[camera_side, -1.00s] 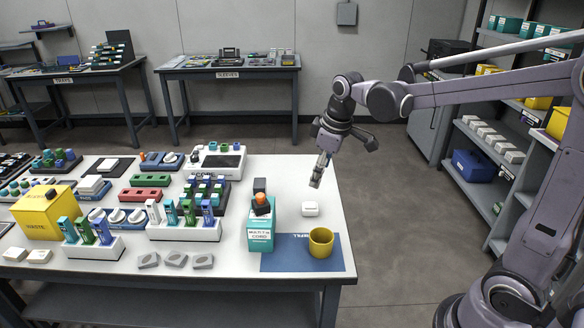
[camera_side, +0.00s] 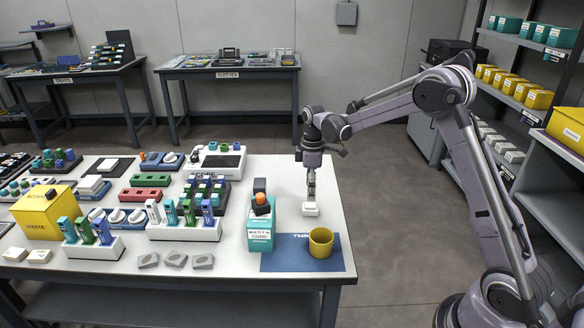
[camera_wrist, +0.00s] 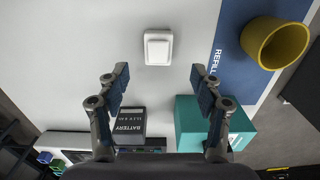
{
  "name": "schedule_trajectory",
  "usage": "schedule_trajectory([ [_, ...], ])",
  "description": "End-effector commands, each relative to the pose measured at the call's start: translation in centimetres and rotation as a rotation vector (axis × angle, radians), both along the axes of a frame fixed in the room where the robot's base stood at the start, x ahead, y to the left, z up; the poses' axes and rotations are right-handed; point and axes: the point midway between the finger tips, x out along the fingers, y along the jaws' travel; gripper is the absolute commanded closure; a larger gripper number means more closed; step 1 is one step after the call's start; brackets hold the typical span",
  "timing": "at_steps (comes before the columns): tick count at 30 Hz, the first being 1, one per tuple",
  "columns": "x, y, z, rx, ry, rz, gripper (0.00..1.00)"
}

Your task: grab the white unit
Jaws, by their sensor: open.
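The white unit (camera_side: 310,210) is a small, squarish block lying on the white tabletop near the table's right end. In the wrist view the white unit (camera_wrist: 158,47) shows whole, beyond the fingertips and roughly in line with the gap between them. My gripper (camera_side: 310,196) points down just above it in the side view. In the wrist view my gripper (camera_wrist: 161,72) has its two dark fingers wide apart with nothing between the tips.
A yellow cup (camera_side: 321,242) stands on a blue mat (camera_side: 284,257) in front of the unit. A teal box (camera_side: 260,232) stands left of the unit, with a dark battery box (camera_wrist: 130,122) near it. Racks of parts fill the table's left side.

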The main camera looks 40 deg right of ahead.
Motion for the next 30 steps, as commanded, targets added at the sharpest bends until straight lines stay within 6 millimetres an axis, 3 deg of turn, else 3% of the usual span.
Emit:
schedule_trajectory([
  [10,0.2,0.0,-2.9,0.000,-0.001,-0.001,0.34],
  [19,0.5,0.1,-6.7,0.000,-0.001,-0.001,0.34],
  [29,0.4,0.1,-7.3,0.000,-0.001,-0.001,0.34],
  [30,0.4,0.1,-7.3,0.000,-0.001,-0.001,0.45],
])
